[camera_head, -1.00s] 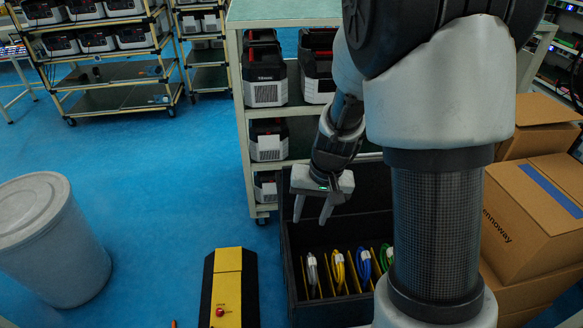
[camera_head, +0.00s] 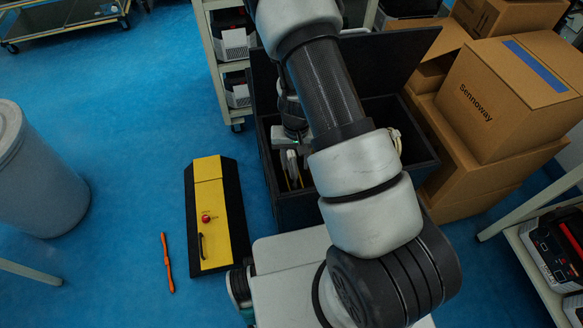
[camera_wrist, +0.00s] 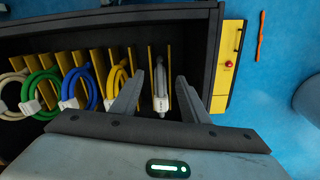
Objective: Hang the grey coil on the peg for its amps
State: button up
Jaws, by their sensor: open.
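The grey coil (camera_wrist: 160,92) stands on edge in a slot of a black crate (camera_wrist: 205,50), between yellow dividers. My gripper (camera_wrist: 160,82) is open over it, one finger on each side of the coil, with a gap visible on both sides in the wrist view. In the head view my gripper (camera_head: 291,152) reaches down into the crate, and my arm hides much of the crate's inside. No peg can be made out in either view.
Yellow (camera_wrist: 116,82), blue (camera_wrist: 78,86), green (camera_wrist: 40,90) and cream (camera_wrist: 12,95) coils stand in neighbouring slots. Cardboard boxes (camera_head: 500,100) are stacked right of the crate. A yellow-and-black box with a red button (camera_head: 215,215) and an orange tool (camera_head: 167,262) lie on the floor at left.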

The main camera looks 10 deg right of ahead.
aim_at(295, 170)
notch_tip(295, 170, down, 7)
jog(key=shift+w+f+b, duration=0.15)
jog(key=shift+b, duration=0.75)
jog(key=shift+c, duration=0.3)
grip_shut()
